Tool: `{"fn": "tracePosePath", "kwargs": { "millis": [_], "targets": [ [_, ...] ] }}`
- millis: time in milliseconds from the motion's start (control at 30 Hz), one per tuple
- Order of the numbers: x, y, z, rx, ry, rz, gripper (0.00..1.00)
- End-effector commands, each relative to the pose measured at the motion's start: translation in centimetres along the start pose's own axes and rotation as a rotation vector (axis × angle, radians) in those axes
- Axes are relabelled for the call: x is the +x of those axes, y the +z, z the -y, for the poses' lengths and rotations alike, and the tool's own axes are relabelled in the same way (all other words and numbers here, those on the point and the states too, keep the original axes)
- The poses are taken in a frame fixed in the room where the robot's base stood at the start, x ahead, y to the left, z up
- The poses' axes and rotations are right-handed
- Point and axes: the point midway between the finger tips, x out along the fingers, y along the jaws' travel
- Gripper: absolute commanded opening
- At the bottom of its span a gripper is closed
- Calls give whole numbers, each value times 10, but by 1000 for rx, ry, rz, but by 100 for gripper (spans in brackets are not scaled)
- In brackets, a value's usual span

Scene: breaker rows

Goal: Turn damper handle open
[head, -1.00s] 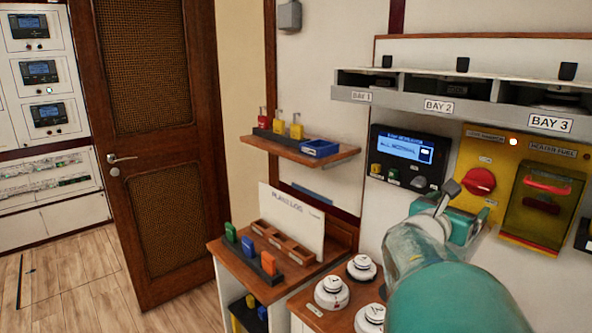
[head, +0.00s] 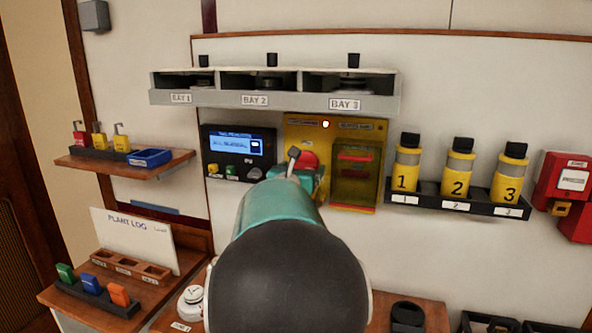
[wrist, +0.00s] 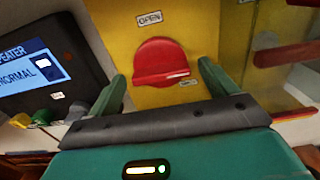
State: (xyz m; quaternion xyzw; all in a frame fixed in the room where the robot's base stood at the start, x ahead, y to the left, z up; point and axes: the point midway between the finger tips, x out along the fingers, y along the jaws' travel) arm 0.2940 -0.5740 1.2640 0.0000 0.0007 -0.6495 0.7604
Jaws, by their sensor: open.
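The damper handle is a round red knob (wrist: 161,64) on a yellow panel (wrist: 190,17) in the wrist view. Its raised grip lies roughly crosswise. An OPEN label (wrist: 149,18) sits above it, and a smaller label too blurred to read sits at its lower right. In the head view the red knob (head: 308,160) shows just behind my gripper (head: 299,180), which partly hides it. My gripper (wrist: 162,75) is open, with one teal finger on each side of the knob in the wrist view. I cannot tell whether either finger touches it.
The bay shelf (head: 270,98) juts out above. Yellow numbered canisters (head: 457,172) stand in a rack to the right. A wooden counter (head: 435,316) runs below.

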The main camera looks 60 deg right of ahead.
Motion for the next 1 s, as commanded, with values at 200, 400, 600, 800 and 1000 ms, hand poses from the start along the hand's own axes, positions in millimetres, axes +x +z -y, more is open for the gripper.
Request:
{"fn": "tracePosePath", "kwargs": {
  "millis": [200,400,600,800,1000],
  "targets": [
    [0,0,0,0,0,1,73],
    [0,0,0,0,0,1,40],
    [-1,0,0,-9,1,1,40],
    [-1,0,-1,-67,1,1,40],
    [-1,1,-1,-189,2,1,40]
  ]
}}
